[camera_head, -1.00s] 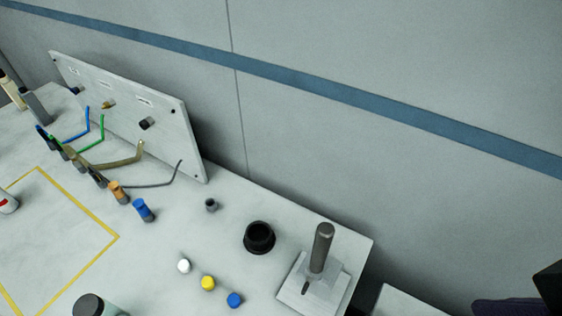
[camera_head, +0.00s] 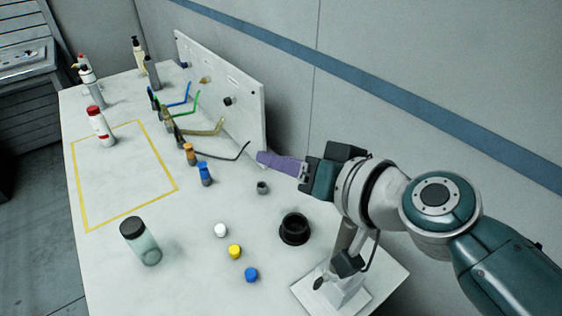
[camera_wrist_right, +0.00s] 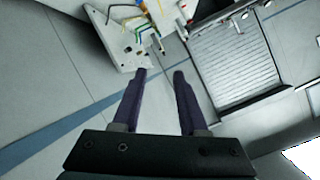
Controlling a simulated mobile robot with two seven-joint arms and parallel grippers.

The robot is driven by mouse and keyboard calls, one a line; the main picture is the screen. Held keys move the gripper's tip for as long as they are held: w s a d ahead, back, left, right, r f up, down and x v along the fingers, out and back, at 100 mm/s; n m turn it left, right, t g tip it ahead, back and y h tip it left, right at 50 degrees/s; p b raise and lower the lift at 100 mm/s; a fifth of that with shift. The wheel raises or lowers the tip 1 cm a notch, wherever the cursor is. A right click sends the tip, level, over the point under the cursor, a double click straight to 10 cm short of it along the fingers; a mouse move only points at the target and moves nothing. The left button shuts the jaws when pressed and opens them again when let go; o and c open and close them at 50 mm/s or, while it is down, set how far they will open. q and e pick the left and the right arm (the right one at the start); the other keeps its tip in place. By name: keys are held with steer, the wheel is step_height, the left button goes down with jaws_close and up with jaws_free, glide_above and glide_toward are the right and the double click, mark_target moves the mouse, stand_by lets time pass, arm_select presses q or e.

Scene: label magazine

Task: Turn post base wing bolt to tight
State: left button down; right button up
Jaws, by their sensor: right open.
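The grey post is largely covered by my arm. My right gripper (camera_head: 262,159), with purple fingers, hangs above the table near the panel's right end, well beyond and left of the base. In the right wrist view its two fingers (camera_wrist_right: 160,75) are apart with nothing between them. My left gripper is not in view.
A black round cup (camera_head: 295,230) stands left of the base. A dark-lidded bottle (camera_head: 143,245) stands farther left. The upright panel (camera_head: 215,85) with coloured wires stands behind.

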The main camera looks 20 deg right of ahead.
steer(key=w+d+f+m+t+h+b, duration=0.2)
steer(key=w+d+f+m+h, duration=0.2)
steer(key=w+m+h, duration=0.15)
steer(key=m+g+h+b, duration=0.4)
steer(key=m+g, duration=0.2)
steer(key=g, duration=0.7)
glide_toward(318, 281)
steer(key=f, duration=0.2)
steer(key=shift+t, duration=0.3)
steer(key=b+x, duration=0.3)
steer(key=x, duration=0.1)
steer(key=b+x, duration=0.3)
steer(key=b, duration=0.1)
steer(key=shift+s+d+f, duration=0.1)
steer(key=shift+d+f, duration=0.25)
steer(key=shift+d+f+b, duration=0.25)
steer(key=shift+f+b, duration=0.15)
steer(key=shift+b, duration=0.15)
steer(key=shift+c, duration=0.3)
steer(key=c, duration=0.6)
jaws_close()
